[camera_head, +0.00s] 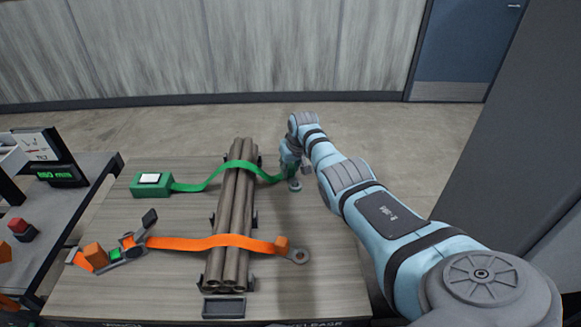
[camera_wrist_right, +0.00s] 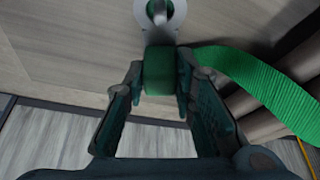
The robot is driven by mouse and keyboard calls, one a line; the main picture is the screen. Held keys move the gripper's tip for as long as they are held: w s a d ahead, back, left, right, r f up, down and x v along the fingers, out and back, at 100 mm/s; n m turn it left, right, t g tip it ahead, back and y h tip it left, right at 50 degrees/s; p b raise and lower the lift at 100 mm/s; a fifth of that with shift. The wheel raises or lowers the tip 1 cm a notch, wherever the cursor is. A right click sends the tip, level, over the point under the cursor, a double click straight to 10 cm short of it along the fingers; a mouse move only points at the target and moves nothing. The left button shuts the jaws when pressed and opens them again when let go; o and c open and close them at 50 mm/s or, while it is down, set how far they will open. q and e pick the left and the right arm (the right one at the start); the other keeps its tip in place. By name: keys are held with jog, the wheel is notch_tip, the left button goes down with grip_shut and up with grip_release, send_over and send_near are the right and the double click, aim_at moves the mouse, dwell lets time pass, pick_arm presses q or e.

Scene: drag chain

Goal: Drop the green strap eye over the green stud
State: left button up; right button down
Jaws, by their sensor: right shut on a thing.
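The green strap (camera_head: 215,172) runs from a green box (camera_head: 152,184) over a bundle of brown pipes (camera_head: 232,205) to my right gripper (camera_head: 288,170). In the right wrist view, my right gripper (camera_wrist_right: 158,85) is shut on the green end block (camera_wrist_right: 158,70) of the strap. The metal strap eye (camera_wrist_right: 142,8) sticks out beyond the block, at the top edge of the picture. A bright metal stud (camera_wrist_right: 160,12) shows within the eye's hole; I cannot tell how far down the eye sits. My left gripper is out of view.
An orange strap (camera_head: 210,242) crosses the pipes nearer me, from a ratchet buckle (camera_head: 125,248) to a metal eye (camera_head: 297,256) on the right. A side table (camera_head: 75,195) with small items stands at the left. The right front of the wooden table (camera_head: 330,285) is clear.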

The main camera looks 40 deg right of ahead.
jog(key=c, duration=1.2)
grip_release()
jog(key=shift+c, duration=0.2)
jog(key=shift+r, duration=0.1)
jog(key=v, duration=1.1)
jog(key=shift+r, duration=0.4)
jog(key=shift+s, duration=0.15)
